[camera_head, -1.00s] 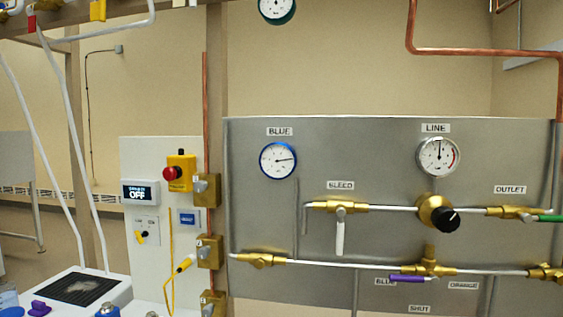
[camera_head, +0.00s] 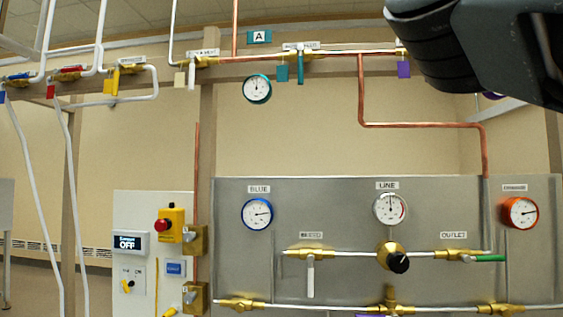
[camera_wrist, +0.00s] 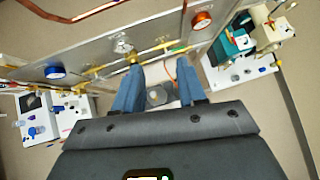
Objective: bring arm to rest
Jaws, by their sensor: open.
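My gripper (camera_wrist: 160,92) shows in the wrist view with its two blue fingers apart and nothing held between them. Behind and between the fingers is a small grey square object on the floor or base. In the head view a dark part of my arm (camera_head: 480,45) fills the top right corner; the gripper itself does not show there. The grey gauge panel (camera_head: 340,215) stands in front, and it also shows in the wrist view at the upper left (camera_wrist: 88,62). The fingers appear apart from the panel.
The panel carries a blue gauge (camera_head: 257,214), a line gauge (camera_head: 390,208) and an orange gauge (camera_head: 520,213). A white control box (camera_head: 150,255) with a red button stands left. Pipes with valves run overhead. In the wrist view, white benches (camera_wrist: 240,72) with equipment stand on both sides.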

